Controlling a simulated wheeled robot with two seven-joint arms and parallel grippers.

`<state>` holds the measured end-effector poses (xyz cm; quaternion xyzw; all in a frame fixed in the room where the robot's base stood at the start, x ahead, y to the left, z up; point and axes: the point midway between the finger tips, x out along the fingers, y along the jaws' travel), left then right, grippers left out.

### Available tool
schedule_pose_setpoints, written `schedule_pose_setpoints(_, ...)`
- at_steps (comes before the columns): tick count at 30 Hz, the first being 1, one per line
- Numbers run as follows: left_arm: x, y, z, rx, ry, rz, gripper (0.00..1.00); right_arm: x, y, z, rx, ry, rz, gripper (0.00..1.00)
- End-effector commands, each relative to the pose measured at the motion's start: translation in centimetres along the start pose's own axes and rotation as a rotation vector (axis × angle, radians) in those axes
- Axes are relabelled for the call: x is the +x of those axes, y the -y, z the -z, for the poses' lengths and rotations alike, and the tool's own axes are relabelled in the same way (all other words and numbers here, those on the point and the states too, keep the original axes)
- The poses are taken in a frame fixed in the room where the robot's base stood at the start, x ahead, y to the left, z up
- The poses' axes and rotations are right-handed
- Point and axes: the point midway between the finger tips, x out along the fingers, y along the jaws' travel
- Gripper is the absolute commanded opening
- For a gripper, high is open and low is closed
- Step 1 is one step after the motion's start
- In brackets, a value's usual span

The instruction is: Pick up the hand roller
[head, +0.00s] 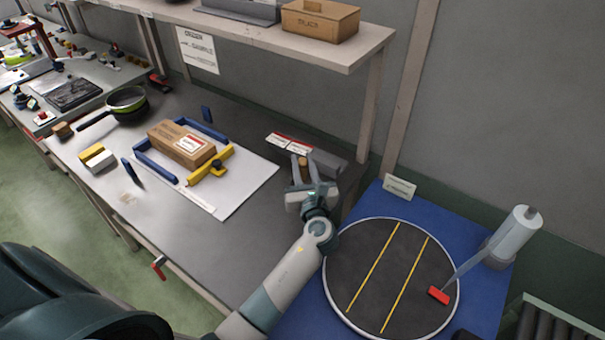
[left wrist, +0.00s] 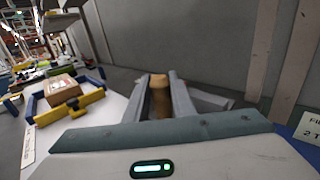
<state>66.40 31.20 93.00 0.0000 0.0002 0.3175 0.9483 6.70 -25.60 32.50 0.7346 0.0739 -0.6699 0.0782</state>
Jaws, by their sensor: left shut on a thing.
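My left gripper (head: 300,164) is over the back right part of the grey table, its fingers pointing toward the wall. In the left wrist view its two fingers (left wrist: 160,80) are closed on a tan wooden piece, which looks like the handle of the hand roller (left wrist: 160,101). The tan handle (head: 303,162) also shows small between the fingers in the head view. The rest of the roller is hidden, so I cannot tell if it touches the table. My right gripper is in neither view.
A grey tray-like block (head: 326,162) and red-and-white labels (head: 289,143) lie close by. A carton (head: 182,143) sits between blue and yellow guides on a white board (head: 248,186). A round dark turntable (head: 375,320) is at right. A shelf (head: 300,50) overhangs the back.

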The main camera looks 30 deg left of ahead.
Motion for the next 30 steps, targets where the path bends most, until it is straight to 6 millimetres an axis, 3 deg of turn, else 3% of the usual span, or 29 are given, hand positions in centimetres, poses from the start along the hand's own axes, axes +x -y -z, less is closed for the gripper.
schedule_pose_setpoints(10,0.0,0.0,-1.2,0.0,0.001,0.0,0.0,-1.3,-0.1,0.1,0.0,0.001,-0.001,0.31)
schedule_pose_setpoints(20,0.0,0.0,-4.7,0.0,0.001,0.0,0.0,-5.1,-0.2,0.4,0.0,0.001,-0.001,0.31)
schedule_pose_setpoints(30,-5.0,5.0,-8.7,-0.003,-0.002,0.001,0.0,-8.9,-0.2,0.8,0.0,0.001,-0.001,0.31)
